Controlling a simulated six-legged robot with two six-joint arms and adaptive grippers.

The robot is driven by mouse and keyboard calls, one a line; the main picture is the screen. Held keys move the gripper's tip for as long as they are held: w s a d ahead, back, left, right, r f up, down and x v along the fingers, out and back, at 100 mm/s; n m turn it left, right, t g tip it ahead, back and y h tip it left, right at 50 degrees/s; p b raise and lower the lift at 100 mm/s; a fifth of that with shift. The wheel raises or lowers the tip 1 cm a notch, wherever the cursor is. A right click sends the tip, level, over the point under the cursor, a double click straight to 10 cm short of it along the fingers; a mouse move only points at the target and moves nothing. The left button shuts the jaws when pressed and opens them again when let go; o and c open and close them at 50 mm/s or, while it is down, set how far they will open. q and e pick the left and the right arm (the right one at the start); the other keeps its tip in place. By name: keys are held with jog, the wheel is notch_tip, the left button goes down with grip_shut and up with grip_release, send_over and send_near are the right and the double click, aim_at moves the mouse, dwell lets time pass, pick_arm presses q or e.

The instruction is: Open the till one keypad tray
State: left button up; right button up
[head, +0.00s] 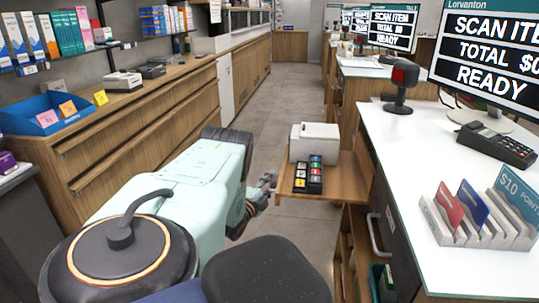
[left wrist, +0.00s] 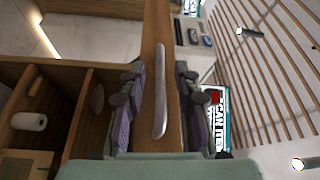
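The keypad tray (head: 345,187) is a wooden shelf jutting from the right counter's side into the aisle. On it stand a white printer (head: 315,143) and a black keypad (head: 308,176) with coloured keys. My left gripper (head: 268,184) is at the tray's left front edge, partly hidden by my arm. In the left wrist view, a silver bar handle (left wrist: 160,90) on a wooden front (left wrist: 153,30) lies between the fingers of my left gripper (left wrist: 157,105). The fingers are apart, with gaps visible on both sides of the handle. My right gripper is out of view.
The right counter (head: 440,175) carries a scanner (head: 402,80), card terminal (head: 496,145) and card rack (head: 480,222). A lower handle (head: 376,233) is on its side. Wooden drawers (head: 130,140) line the left. The aisle floor (head: 280,95) beyond is clear.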

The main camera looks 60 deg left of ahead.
pick_arm(q)
jog(key=v, duration=1.2)
dwell(0.4)
